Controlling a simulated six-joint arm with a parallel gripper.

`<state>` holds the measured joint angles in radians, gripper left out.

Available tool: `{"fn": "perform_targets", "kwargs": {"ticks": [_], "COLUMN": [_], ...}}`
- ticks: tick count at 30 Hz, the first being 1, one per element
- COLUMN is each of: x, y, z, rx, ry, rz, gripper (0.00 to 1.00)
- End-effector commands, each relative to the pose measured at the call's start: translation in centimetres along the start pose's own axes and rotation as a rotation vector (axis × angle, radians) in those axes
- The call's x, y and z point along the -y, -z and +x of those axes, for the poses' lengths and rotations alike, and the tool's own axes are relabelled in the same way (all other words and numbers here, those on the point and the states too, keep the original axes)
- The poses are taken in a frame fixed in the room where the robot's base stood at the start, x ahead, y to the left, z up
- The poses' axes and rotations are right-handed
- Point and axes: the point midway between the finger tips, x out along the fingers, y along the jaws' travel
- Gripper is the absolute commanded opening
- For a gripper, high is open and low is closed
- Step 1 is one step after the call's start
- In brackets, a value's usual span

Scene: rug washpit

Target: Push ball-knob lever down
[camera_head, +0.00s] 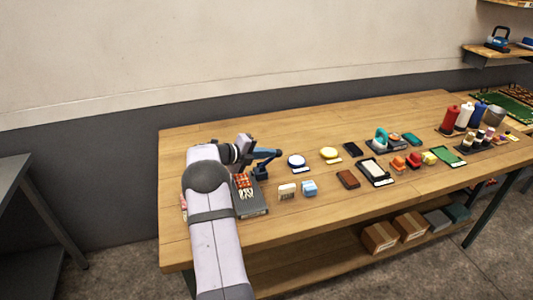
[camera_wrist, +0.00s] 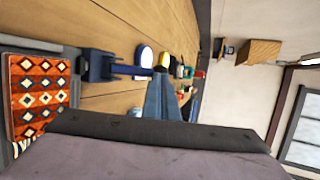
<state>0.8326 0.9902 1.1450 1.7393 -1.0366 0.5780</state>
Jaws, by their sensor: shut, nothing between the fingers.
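A dark blue lever stand (camera_head: 261,173) is on the bench near its left end. It also shows in the wrist view, with its bracket (camera_wrist: 97,66) and a thin blue arm running right. I cannot clearly make out the ball knob; it may be hidden by my fingers or the stand. My gripper (camera_head: 277,153) is just above and beside the stand in the head view. Its blue fingers (camera_wrist: 163,76) are shut with nothing held, and their tips are near the end of the thin arm. I cannot tell whether they touch it.
A grey tray with a red patterned rug piece (camera_wrist: 40,95) lies beside the stand. A white-blue disc (camera_head: 296,161), a yellow disc (camera_head: 329,153), a brush (camera_head: 287,191) and a light blue block (camera_head: 309,188) are close by. Several other items fill the bench's right side.

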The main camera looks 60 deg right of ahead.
Motion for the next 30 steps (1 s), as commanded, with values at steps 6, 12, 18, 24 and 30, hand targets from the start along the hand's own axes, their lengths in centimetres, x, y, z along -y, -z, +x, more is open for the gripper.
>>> {"fn": "perform_targets", "kwargs": {"ticks": [6,12,18,24,30], "x": [0.1,0.5,0.8,0.2,-0.4], "y": [0.0,0.1,0.4,0.8,1.1], "z": [0.0,0.3,1.0,2.1,3.3], "rx": [0.0,-0.002,-0.004,-0.002,-0.001], "ry": [-0.006,-0.052,-0.161,-0.262,-0.259], "rz": [0.002,0.019,0.055,0.085,0.085], "gripper": [0.0,0.0,0.0,0.0,0.0]}}
